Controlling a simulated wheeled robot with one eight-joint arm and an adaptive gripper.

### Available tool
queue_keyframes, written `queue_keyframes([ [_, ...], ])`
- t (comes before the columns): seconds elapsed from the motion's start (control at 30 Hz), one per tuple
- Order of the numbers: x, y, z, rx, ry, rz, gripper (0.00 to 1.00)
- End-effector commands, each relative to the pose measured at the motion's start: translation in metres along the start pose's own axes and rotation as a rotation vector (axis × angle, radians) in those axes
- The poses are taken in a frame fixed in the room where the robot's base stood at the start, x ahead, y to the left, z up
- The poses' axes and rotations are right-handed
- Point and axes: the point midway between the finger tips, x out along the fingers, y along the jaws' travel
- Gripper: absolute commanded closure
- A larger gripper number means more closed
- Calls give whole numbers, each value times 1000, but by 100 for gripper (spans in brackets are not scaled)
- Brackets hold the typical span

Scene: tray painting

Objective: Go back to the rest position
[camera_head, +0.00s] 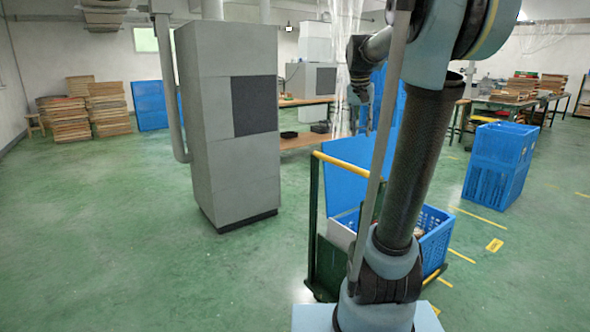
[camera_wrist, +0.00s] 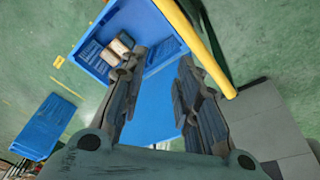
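My gripper (camera_wrist: 163,65) is open in the wrist view, with nothing between its fingers. It points down over a blue crate (camera_wrist: 88,52) and a plain blue panel beside it. A few small brown and whitish items (camera_wrist: 118,48) lie in the crate; their exact kind is hard to tell. In the head view my gripper (camera_head: 361,120) hangs beyond the crate on the cart, partly in front of blue things behind. My own upper arm and link cover part of the crate (camera_head: 436,240).
A yellow cart rail (camera_wrist: 197,45) runs close beside the right finger. A tall grey cabinet (camera_head: 215,120) stands left of the cart. Stacked blue crates (camera_head: 497,165) stand to the right, worktables (camera_head: 500,105) behind. The green floor at left is clear.

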Motion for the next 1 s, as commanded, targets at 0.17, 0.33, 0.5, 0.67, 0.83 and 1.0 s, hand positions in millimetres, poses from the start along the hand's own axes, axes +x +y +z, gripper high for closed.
queue_keyframes([
  [0.17,20,8,65,-52,-4,-22,70],
  [0.33,44,15,123,-103,-7,-42,70],
  [0.5,73,21,180,-154,-10,-62,70],
  [0.67,106,26,233,-201,-11,-82,70],
  [0.83,145,31,286,-252,-11,-102,70],
  [1.0,178,33,327,-292,-11,-119,70],
])
